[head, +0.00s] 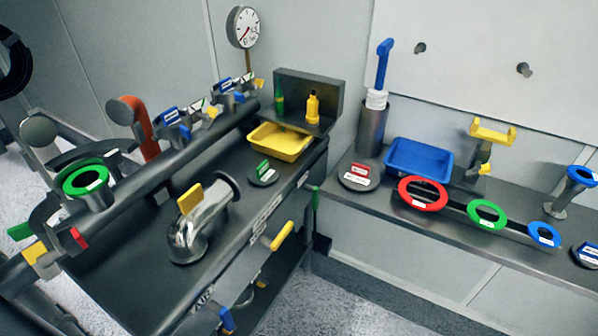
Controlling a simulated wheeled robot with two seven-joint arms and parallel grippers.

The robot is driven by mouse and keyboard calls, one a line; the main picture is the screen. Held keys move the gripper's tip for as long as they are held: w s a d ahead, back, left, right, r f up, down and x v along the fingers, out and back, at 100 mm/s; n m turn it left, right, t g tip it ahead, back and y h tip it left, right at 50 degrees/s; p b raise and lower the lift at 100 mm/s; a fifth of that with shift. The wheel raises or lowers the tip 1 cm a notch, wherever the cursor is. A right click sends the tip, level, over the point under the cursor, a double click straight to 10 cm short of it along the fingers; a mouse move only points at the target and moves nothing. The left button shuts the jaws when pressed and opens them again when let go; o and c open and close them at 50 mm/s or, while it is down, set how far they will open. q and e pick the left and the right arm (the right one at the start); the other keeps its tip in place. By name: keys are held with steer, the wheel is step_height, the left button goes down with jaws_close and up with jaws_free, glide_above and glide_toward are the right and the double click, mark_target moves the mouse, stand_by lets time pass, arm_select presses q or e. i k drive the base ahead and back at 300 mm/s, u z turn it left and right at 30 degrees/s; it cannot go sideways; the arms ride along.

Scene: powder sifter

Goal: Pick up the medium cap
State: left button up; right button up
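A dark round cap with a green-and-white labelled handle (263,174) lies flat on the dark bench, in front of the yellow tray; its green matches the middle-sized ring. A larger round cap with a red labelled handle (361,176) lies on the right bench, beside the blue tray. A smaller round cap with a blue label (588,254) lies at the right edge, partly cut off. No label is readable enough to confirm which cap is the medium one. Neither of my grippers can be made out in the head view.
A shiny bent pipe (205,225) stands on the dark bench near the green cap. The yellow tray (281,141) and blue tray (418,158) stand behind. A rack holds red, green (487,213) and blue rings. A large pipe with clamps and an orange handle (146,136) runs along the left.

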mark_target(263, 174)
steer(key=z, duration=1.1)
steer(key=i, duration=0.75)
steer(key=u, duration=3)
